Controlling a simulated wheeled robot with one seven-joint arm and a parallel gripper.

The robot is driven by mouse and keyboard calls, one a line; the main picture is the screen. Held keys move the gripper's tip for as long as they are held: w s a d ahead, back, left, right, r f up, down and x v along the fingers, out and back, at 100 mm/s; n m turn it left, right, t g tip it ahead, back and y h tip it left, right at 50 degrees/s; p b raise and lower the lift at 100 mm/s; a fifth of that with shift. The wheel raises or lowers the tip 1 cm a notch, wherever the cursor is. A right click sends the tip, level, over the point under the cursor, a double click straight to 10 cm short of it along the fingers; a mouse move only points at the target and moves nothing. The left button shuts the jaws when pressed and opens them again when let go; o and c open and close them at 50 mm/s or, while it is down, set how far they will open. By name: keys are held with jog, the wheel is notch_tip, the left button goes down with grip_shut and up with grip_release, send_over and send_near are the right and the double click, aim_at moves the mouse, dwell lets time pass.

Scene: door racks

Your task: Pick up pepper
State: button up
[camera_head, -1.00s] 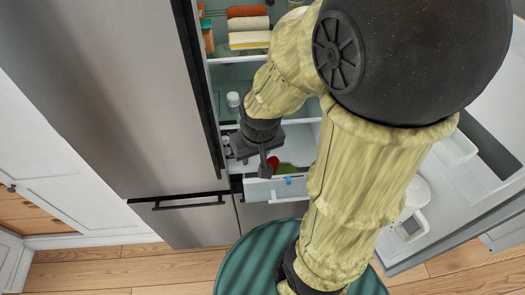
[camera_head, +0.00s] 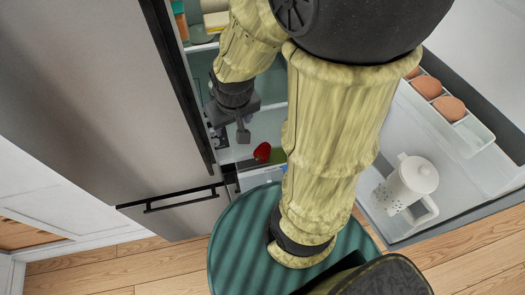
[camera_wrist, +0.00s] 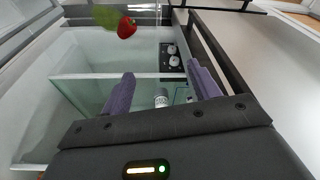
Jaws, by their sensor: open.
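My gripper (camera_head: 242,132) is inside the open fridge, near the lower shelf. In the wrist view its two purple fingers (camera_wrist: 160,72) are spread wide with nothing held between them. A red, rounded thing (camera_wrist: 126,27) that looks like a pepper or other produce lies beyond the fingers, beside a green thing (camera_wrist: 106,15). The red thing also shows in the head view (camera_head: 262,152), right of and below the gripper. A small pale jar-like thing (camera_wrist: 161,98) shows in the gap between the fingers, farther off. I cannot tell which is the pepper.
The fridge door (camera_head: 150,90) stands at the left, close to my arm. An open door rack (camera_head: 385,240) at the right holds a white pitcher (camera_head: 412,182) and several eggs (camera_head: 440,96). In the wrist view a dark holder (camera_wrist: 172,66) with white round tops stands beyond the fingers.

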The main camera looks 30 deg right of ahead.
jog(key=o, duration=0.3)
jog(key=w+d+f+m+g+b, duration=0.1)
jog(key=w+d+f+m+b, duration=0.1)
jog(key=f+b, duration=0.5)
jog(key=shift+w+f+m+g+h, duration=0.3)
jog(key=shift+w+f+m, duration=0.1)
jog(key=shift+w, duration=0.3)
jog(key=m+g+h+b, duration=0.1)
jog(key=m+g+b, duration=0.2)
jog(key=m+b, duration=0.45)
send_over(260, 150)
jog(key=w+a+b, duration=0.1)
jog(key=w+a, duration=0.1)
notch_tip(260, 150, down, 9)
jog(key=n, duration=0.2)
jog(key=shift+w+a+r, duration=0.1)
jog(key=shift+a+r, duration=0.1)
jog(key=shift+a, duration=0.05)
jog(key=x, duration=1.2)
jog(key=shift+w+f, duration=0.15)
jog(key=shift+w, duration=0.05)
jog(key=shift+d+f, duration=0.1)
